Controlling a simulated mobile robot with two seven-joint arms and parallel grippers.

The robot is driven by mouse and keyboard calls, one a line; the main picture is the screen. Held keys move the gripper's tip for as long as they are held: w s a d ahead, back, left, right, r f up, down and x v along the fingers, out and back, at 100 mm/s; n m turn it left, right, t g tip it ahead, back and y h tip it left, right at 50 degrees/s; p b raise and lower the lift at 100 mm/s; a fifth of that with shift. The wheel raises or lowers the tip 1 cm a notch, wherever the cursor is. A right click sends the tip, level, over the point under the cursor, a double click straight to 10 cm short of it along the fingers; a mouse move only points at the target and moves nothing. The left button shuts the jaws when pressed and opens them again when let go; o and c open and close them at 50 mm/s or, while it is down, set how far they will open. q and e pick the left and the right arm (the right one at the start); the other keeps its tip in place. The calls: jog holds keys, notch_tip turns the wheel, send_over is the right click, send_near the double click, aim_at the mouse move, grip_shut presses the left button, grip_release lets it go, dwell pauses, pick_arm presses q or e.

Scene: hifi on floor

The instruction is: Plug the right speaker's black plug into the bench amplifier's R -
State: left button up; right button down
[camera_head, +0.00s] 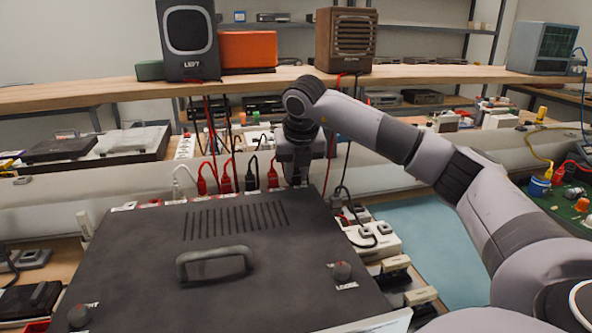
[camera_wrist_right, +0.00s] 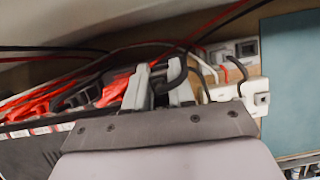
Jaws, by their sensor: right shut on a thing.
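The bench amplifier (camera_head: 140,250) is the large black box in front, with a handle on its lid. Several plugs stand along its back edge, among them a black plug (camera_head: 251,181) and a red plug (camera_head: 272,178). My right gripper (camera_head: 297,180) points down at the back right corner, just right of that red plug. In the right wrist view my right gripper (camera_wrist_right: 160,88) is shut on a black plug (camera_wrist_right: 163,78) with a black cable. Its tip and the socket are hidden. The right speaker (camera_head: 346,42) is the brown box on the shelf. My left gripper is out of view.
The speaker marked LEFT (camera_head: 188,40) and an orange box (camera_head: 248,50) share the shelf (camera_head: 440,74). Red and black cables hang behind the amplifier. A white power strip (camera_head: 375,238) lies to its right, beside a clear blue mat (camera_head: 430,240).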

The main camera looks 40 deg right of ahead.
jog(key=c, duration=0.9)
grip_release()
jog(key=p+v, duration=0.1)
jog(key=v, duration=0.3)
jog(key=w+p+v, duration=0.1)
jog(key=p+v, duration=0.1)
jog(key=v, duration=0.2)
jog(key=d+r+p+v, duration=0.1)
jog(key=p+v, duration=0.1)
jog(key=v, duration=0.1)
jog(key=shift+w+a+r, duration=0.1)
jog(key=shift+w+r, duration=0.1)
jog(key=shift+r, duration=0.1)
jog(key=shift+f, duration=0.1)
